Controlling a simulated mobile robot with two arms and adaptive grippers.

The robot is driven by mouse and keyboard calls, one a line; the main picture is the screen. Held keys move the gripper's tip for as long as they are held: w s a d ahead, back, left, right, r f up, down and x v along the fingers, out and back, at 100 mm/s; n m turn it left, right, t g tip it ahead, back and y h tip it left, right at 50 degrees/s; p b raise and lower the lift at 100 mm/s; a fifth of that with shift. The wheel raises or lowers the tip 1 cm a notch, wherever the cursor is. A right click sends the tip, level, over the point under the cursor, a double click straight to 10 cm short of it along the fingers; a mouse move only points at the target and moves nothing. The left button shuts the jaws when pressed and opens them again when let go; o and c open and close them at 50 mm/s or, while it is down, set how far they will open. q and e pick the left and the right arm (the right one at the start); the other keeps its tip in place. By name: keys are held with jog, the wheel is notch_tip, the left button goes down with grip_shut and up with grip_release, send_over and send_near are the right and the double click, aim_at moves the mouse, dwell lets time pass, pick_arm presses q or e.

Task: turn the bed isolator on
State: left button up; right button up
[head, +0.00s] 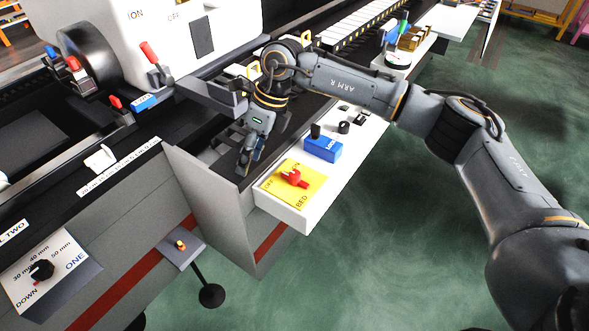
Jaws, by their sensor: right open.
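The bed isolator is a red rotary knob (292,177) on a yellow plate (308,186) marked BED, at the near end of a white panel. Part of the plate's other lettering shows but is too small to read surely. My right gripper (246,165) hangs fingers down, just left of and behind the yellow plate, near the grey end panel. It is open and appears empty, apart from the knob. My left gripper is not in view.
A blue box with a black knob (323,148) and small black controls sit farther along the white panel (294,216). A grey upright panel (205,190) stands left of it. A white machine housing (190,40) with red levers is behind.

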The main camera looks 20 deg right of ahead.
aim_at(295, 173)
jog(key=w+d+r+h, duration=0.2)
jog(key=d+r+h, duration=0.2)
jog(key=d, duration=0.7)
jog(key=shift+m, duration=0.4)
jog(key=f, duration=0.4)
jog(key=f+p, duration=0.1)
jog(key=f, duration=0.4)
jog(key=f+p, duration=0.1)
jog(key=f, duration=0.4)
jog(key=shift+w+a+f, duration=0.1)
jog(key=shift+w+a, duration=0.05)
jog(key=shift+w, duration=0.1)
grip_shut()
